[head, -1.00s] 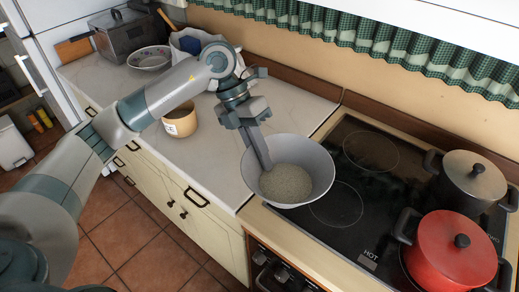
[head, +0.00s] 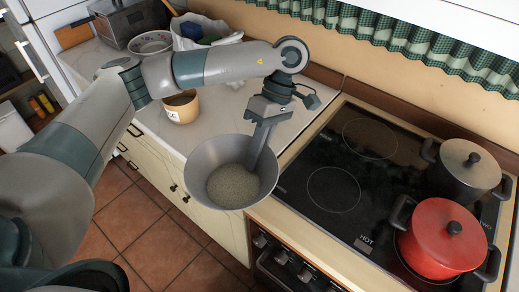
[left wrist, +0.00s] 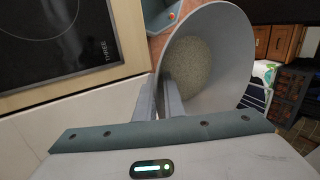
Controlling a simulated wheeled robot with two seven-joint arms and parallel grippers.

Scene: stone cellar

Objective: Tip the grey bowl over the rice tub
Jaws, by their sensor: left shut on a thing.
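The grey bowl (head: 203,160) holds a bed of pale grains and hangs near the counter's front edge, in front of the tub. It looks roughly level in the head view. My left gripper (head: 257,160) is shut on the bowl's right-hand rim. The left wrist view shows the bowl (left wrist: 235,45) beside the fingers (left wrist: 160,102), with the grains inside. The rice tub (head: 181,110) is a tan round container with a white label. It stands on the counter behind the bowl, partly hidden by my left arm. My right gripper is not in view.
The black hob (head: 310,205) lies to the right, with a red pot (head: 440,238) and a dark pot (head: 464,168) on it. A patterned bowl (head: 151,42), a white bag (head: 200,30) and a grey metal box (head: 128,22) stand at the back left.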

